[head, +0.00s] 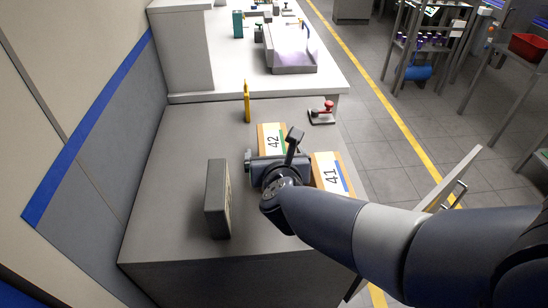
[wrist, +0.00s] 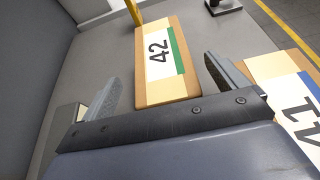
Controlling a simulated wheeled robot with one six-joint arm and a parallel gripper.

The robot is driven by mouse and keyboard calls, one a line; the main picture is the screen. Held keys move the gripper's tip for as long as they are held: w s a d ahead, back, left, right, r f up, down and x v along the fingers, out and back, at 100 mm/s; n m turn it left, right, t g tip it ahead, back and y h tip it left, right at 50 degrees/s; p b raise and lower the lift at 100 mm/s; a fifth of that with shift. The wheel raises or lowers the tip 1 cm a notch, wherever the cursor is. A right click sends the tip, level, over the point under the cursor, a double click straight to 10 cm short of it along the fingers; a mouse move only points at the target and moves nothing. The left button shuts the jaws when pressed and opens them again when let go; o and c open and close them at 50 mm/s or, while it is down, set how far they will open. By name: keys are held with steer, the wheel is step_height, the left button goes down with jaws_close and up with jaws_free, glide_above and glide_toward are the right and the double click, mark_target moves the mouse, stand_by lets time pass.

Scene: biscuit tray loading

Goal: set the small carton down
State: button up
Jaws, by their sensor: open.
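A tan carton labelled 42 with a green stripe (head: 272,139) lies flat on the grey table (head: 165,190); it also shows in the wrist view (wrist: 166,62). A second tan carton labelled 41 with a blue stripe (head: 331,174) lies to its right, partly hidden by my arm; part of it shows in the wrist view (wrist: 290,85). My gripper (head: 272,156) is open and empty, at the near end of carton 42. In the wrist view its fingers (wrist: 162,84) stand apart on either side of that carton's near end. Which carton the task calls small is unclear.
A dark grey upright box (head: 217,200) stands left of my gripper. A yellow upright piece (head: 247,102) and a red-handled tool (head: 322,113) stand at the table's back. A white counter (head: 215,87) is behind. The table's left side is clear.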

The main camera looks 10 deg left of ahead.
mark_target(275, 149)
steer(key=x, duration=0.4)
steer(key=shift+w+d+f, duration=0.1)
steer(key=shift+d, duration=0.05)
steer(key=shift+c, duration=0.5)
steer(key=c, duration=1.4)
